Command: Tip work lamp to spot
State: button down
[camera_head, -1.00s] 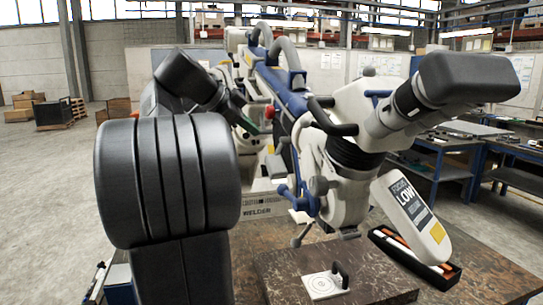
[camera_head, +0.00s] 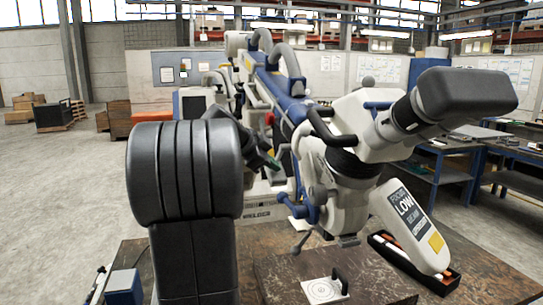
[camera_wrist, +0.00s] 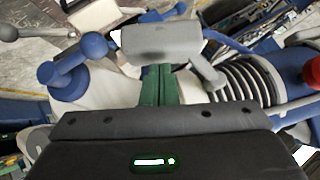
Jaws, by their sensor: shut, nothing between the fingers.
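No plain work lamp shows. A white microscope-like head (camera_head: 352,108) hangs on a blue-and-white jointed arm (camera_head: 286,100), with a black-capped tube pointing up right and a tilted panel (camera_head: 408,212) labelled "LOW" below. A white plate with ringed circles (camera_head: 323,290), perhaps the spot, lies on a dark block under the head. My gripper (camera_head: 272,160) is left of the head, partly hidden by my arm. Its green fingers also show in the wrist view (camera_wrist: 157,84), together and empty. Their tips are close to a grey block (camera_wrist: 160,40); I cannot tell if they touch.
A black tray (camera_head: 440,287) of tools lies under the panel. A small upright black handle (camera_head: 340,280) stands by the ringed plate. Blue knobs (camera_wrist: 65,72) and black bellows (camera_wrist: 232,80) flank my fingers. Blue benches (camera_head: 440,165) stand at the right; open floor is left.

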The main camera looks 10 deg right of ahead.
jog(key=shift+f, duration=0.1)
dwell(0.3)
jog(key=b, duration=0.2)
jog(key=f+b, duration=0.1)
jog(key=b, duration=0.1)
jog(key=shift+w+f, duration=0.2)
jog(key=shift+w, duration=0.1)
jog(key=shift+t, duration=0.3)
jog(key=shift+r, duration=0.2)
